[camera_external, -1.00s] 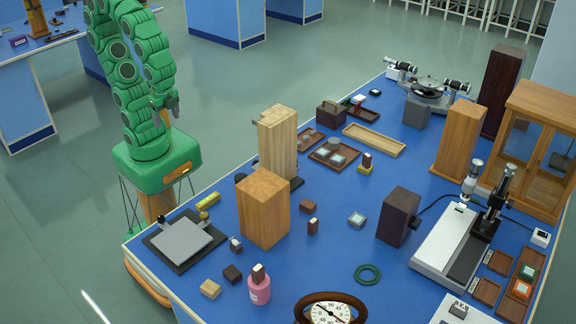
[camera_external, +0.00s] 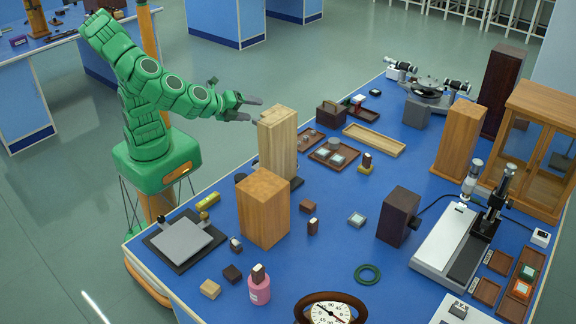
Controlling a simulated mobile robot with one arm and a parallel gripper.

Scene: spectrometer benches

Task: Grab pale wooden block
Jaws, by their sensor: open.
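A small pale wooden block (camera_external: 210,289) lies on the blue bench near its front left edge, beside a small dark block (camera_external: 233,273). A tall pale wooden block (camera_external: 284,146) stands upright farther back on the same bench. My gripper (camera_external: 252,109) is open and empty, pointing right, near the top of the tall pale block and to its upper left. It looks apart from that block, though the exact gap cannot be told from this view. The small pale block is far from my gripper, toward the front.
A tall orange-brown block (camera_external: 264,210) stands in front of the tall pale one. A grey plate on a black mat (camera_external: 184,240) lies at the left edge. A pink bottle (camera_external: 259,289) and a round dial (camera_external: 331,314) stand at the front. Clear blue surface (camera_external: 330,262) lies mid-bench.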

